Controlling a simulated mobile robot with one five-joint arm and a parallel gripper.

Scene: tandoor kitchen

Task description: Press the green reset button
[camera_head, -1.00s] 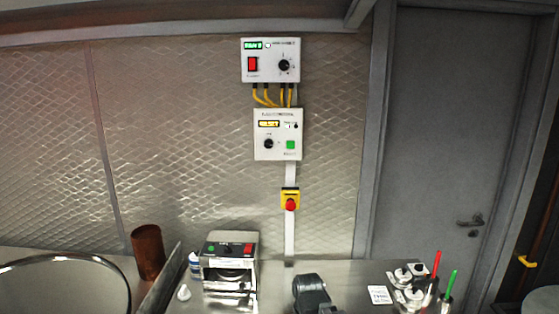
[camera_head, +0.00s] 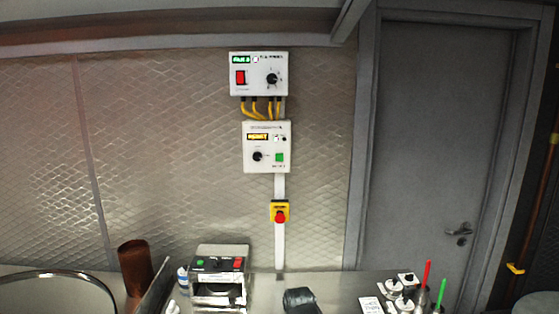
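A square green button (camera_head: 280,157) sits at the lower right of the lower white control box (camera_head: 267,165) on the wall. This box also has a black knob (camera_head: 258,156) and a lit yellow display (camera_head: 257,137). A dark grey part at the bottom centre, above the counter, looks like part of my arm. My gripper's fingers cannot be made out, and nothing touches the green button.
An upper white box (camera_head: 259,88) has a red switch (camera_head: 241,77) and a knob. A red emergency stop (camera_head: 280,217) is below. The counter holds a small machine (camera_head: 220,277), a copper cylinder (camera_head: 134,268) and cups with coloured sticks (camera_head: 425,274). A grey door (camera_head: 430,140) stands right.

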